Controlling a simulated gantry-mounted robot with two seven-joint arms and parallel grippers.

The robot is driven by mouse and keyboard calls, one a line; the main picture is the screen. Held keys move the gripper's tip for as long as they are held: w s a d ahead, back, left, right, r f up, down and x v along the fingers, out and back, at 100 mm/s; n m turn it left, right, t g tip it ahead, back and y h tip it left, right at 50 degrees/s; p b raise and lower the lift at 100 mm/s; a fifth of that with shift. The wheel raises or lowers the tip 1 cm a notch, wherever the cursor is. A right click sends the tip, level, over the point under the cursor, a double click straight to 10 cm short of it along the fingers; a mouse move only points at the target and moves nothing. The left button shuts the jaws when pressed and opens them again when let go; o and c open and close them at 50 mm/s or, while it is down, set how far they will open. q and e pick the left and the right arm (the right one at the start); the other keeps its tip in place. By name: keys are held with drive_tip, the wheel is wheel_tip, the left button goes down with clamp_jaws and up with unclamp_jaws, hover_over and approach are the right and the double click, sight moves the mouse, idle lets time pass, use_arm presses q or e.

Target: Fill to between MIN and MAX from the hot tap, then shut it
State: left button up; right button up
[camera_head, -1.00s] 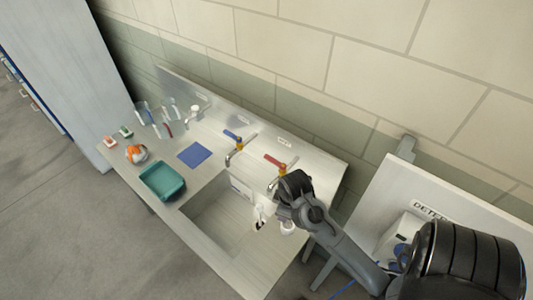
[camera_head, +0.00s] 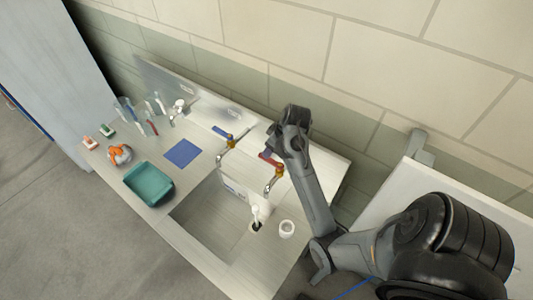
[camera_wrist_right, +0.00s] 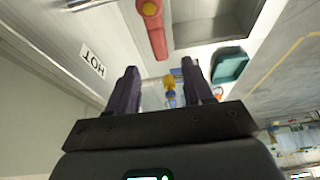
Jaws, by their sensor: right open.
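The hot tap (camera_head: 275,175) has a red lever and a brass body, and stands at the back edge of the sink. Its red lever (camera_wrist_right: 158,38) and the HOT label (camera_wrist_right: 93,60) show close up in the right wrist view. A white container (camera_head: 237,188) with dark markings stands in the sink below the taps; its MIN and MAX marks and its level cannot be read. My right gripper (camera_wrist_right: 160,78) is open and empty, above the counter just behind the red lever, apart from it. No running water can be made out. My left gripper is out of view.
A blue-levered tap (camera_head: 227,140) stands left of the hot tap. A white cup (camera_head: 287,229) is at the sink's right side. A teal tray (camera_head: 149,184), a blue mat (camera_head: 182,153) and an orange object (camera_head: 120,154) lie left. The wall rises behind.

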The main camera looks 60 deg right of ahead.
sight(270, 161)
drive_tip(key=shift+x, duration=3.15)
clamp_jaws()
